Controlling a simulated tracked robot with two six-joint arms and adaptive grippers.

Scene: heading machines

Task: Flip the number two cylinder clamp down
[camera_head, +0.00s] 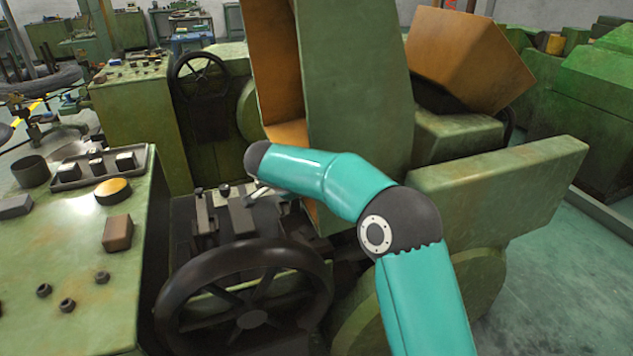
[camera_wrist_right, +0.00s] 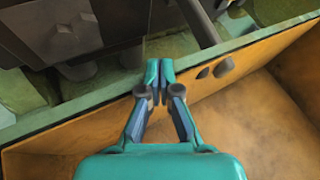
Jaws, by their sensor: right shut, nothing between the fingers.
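Dark metal clamp parts sit on the machine between the handwheel and the green housing in the head view. One upright lever-like clamp (camera_head: 203,214) stands at the left and a second, wider one (camera_head: 239,212) beside it. No number is legible, so I cannot tell which is number two. My right arm reaches in over this area, and its gripper is mostly hidden in the head view. In the right wrist view my right gripper (camera_wrist_right: 159,76) is shut and empty, over the green rim. A dark block (camera_wrist_right: 75,35) and a dark bar (camera_wrist_right: 198,22) lie beyond its tips.
A black handwheel (camera_head: 250,318) stands in front of the clamps. A green control panel (camera_head: 75,255) with a yellow button (camera_head: 112,191) is at left. The tall green housing (camera_head: 357,85) rises behind my arm. An orange-lined hollow (camera_wrist_right: 255,120) lies right of the gripper.

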